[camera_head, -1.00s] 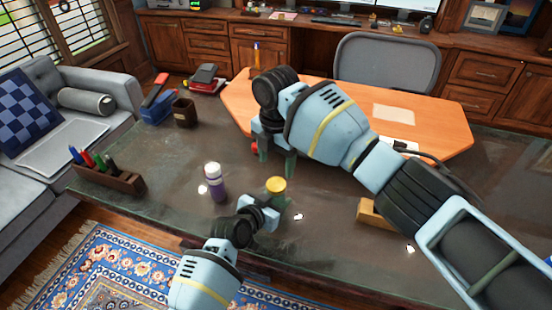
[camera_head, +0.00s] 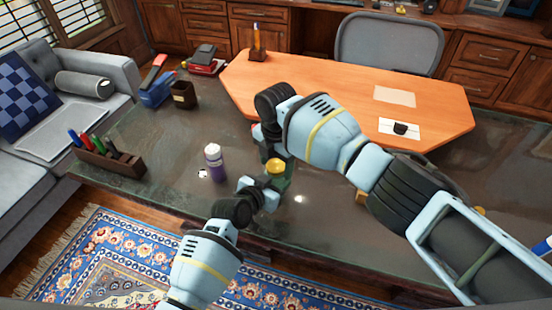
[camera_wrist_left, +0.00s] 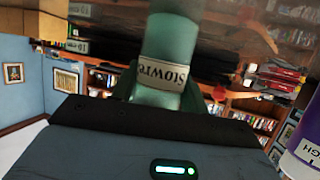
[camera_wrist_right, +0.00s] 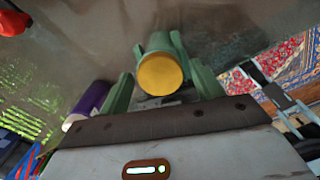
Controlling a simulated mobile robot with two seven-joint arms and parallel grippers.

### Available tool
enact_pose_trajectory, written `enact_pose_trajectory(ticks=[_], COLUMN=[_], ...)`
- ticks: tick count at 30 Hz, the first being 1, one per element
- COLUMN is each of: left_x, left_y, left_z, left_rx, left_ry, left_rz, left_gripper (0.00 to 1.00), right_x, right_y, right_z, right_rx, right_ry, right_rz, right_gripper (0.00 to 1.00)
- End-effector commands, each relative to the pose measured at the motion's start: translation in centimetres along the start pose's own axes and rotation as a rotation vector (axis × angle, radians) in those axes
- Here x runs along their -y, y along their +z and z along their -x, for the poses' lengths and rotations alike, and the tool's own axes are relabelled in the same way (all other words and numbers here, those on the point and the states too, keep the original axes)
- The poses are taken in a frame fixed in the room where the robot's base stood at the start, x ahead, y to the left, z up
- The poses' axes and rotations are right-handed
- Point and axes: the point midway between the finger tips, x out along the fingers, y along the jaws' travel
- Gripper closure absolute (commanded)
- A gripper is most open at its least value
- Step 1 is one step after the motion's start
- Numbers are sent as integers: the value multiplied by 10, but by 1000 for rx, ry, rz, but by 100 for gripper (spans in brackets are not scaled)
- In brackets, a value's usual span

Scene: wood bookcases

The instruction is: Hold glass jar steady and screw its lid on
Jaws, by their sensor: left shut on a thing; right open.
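The glass jar (camera_wrist_left: 166,48) shows greenish with a paper label in the left wrist view. My left gripper (camera_head: 270,188) is shut on the jar near the desk's front edge. The yellow lid (camera_head: 276,166) is at the jar's top; I cannot tell whether it is threaded on. My right gripper (camera_head: 277,160) is at the lid from behind and above. In the right wrist view the lid (camera_wrist_right: 161,73) lies between its open green fingers, with gaps at the sides. My left fingers partly hide the jar there.
A purple bottle with a white cap (camera_head: 213,163) stands left of the jar. A pen holder (camera_head: 108,160), a brown cup (camera_head: 184,95) and a blue tray (camera_head: 157,92) are farther left. An orange desktop (camera_head: 320,80) lies behind. My right arm covers the desk's right part.

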Motion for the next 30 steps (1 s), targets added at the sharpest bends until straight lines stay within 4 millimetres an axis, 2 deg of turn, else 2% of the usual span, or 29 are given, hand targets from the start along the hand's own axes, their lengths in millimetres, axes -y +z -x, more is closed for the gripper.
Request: enact_pose_trajectory(ticks=[5, 15, 19, 22, 30], left_x=[0, 0, 0, 0, 0], left_y=[-1, -1, -1, -1, -1], left_z=[0, 0, 0, 0, 0], left_rx=[-2, -2, -2, -2, -2], left_ry=[0, 0, 0, 0, 0], left_rz=[0, 0, 0, 0, 0], left_gripper=[100, 100, 100, 100, 100], right_x=[0, 0, 0, 0, -1], right_y=[0, 0, 0, -1, -1], right_z=[0, 0, 0, 0, 0], right_rx=[0, 0, 0, -2, -2], right_ry=[0, 0, 0, 1, 1], right_rz=[0, 0, -22, -113, -572], right_gripper=[35, 79, 80, 80, 80])
